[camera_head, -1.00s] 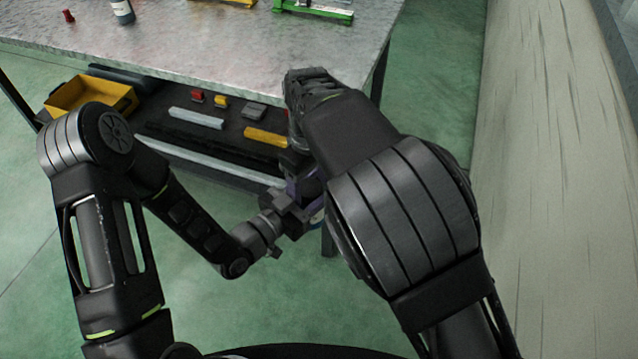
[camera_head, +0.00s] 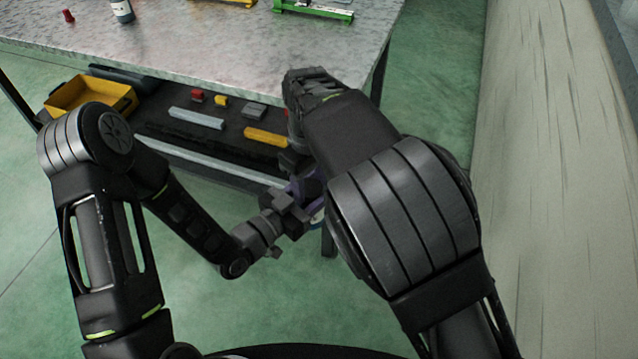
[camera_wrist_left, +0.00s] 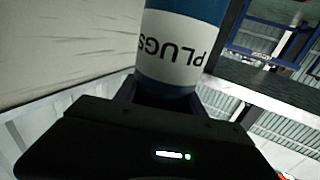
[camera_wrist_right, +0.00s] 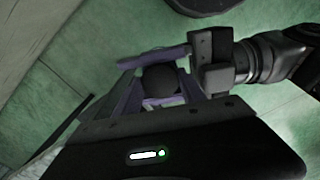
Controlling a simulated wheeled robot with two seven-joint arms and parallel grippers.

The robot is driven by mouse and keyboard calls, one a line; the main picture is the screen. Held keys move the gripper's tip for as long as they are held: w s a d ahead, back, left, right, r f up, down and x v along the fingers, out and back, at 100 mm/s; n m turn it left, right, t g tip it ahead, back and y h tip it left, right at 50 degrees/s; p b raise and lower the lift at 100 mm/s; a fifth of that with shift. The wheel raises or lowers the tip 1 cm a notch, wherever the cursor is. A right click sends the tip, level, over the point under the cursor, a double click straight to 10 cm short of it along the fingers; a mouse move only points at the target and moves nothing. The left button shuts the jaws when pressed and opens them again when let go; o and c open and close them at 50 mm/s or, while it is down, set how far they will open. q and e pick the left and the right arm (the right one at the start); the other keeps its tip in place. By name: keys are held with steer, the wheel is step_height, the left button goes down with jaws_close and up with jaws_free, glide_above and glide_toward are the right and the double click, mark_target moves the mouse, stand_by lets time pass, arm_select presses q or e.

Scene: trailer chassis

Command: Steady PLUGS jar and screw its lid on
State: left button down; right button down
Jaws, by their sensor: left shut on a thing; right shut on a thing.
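The PLUGS jar (camera_wrist_left: 176,42) is blue with a white label whose lettering reads upside down in the left wrist view. My left gripper (camera_wrist_left: 165,95) is shut around it. In the right wrist view my right gripper (camera_wrist_right: 155,80) has its purplish fingers on either side of a dark round lid (camera_wrist_right: 161,81), seen end-on. The left gripper's dark body (camera_wrist_right: 215,62) is close beside those fingers. In the head view both grippers meet in front of the bench, the right one (camera_head: 303,183) above the left, and mostly hide the jar. The contact between lid and jar is hidden.
A metal-topped workbench (camera_head: 200,50) stands ahead, its near edge close to my right forearm. Its lower shelf (camera_head: 175,135) holds several small parts and a yellow bin (camera_head: 90,97). A bottle (camera_head: 122,10) and a green-framed item (camera_head: 315,10) stand on top. A pale wall-like surface (camera_head: 550,180) is at right.

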steer(key=m, duration=0.3)
steer(key=shift+w, duration=0.1)
steer(key=c, duration=0.7)
jaws_free()
steer(key=shift+o, duration=0.2)
steer(key=shift+r, duration=0.15)
steer(key=shift+r, duration=2.15)
